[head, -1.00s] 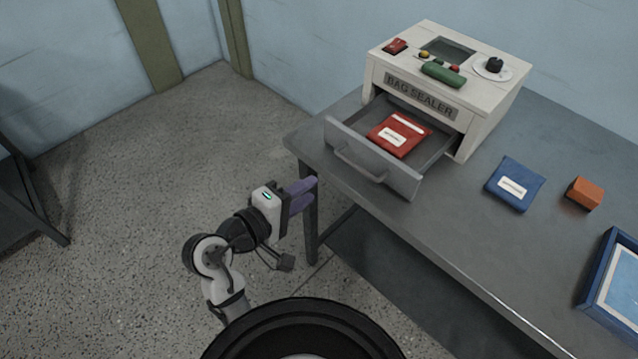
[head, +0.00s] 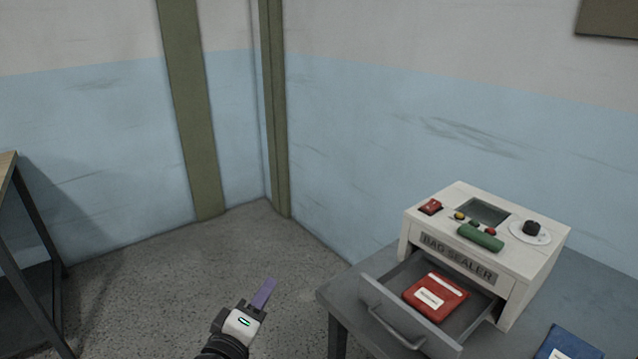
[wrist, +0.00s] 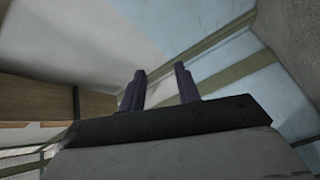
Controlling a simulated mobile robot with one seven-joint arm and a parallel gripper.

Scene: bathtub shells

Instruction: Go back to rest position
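My gripper (head: 264,293) is in free air over the floor, left of the grey table, in the head view. Its purple fingers point up and away from me. In the wrist view my gripper (wrist: 160,86) shows two purple fingers standing apart with nothing between them, so it is open and empty. It touches nothing that I can see. The bag sealer (head: 540,275) stands on the table with its drawer (head: 393,312) pulled open. A red pouch (head: 437,296) with a white label lies in the drawer.
The grey table (head: 600,285) fills the lower right. A blue pouch (head: 566,345) is cut off at the bottom edge. Another table with dark legs (head: 30,230) stands at the far left. The floor (head: 170,290) between them is clear. Walls meet in the corner behind.

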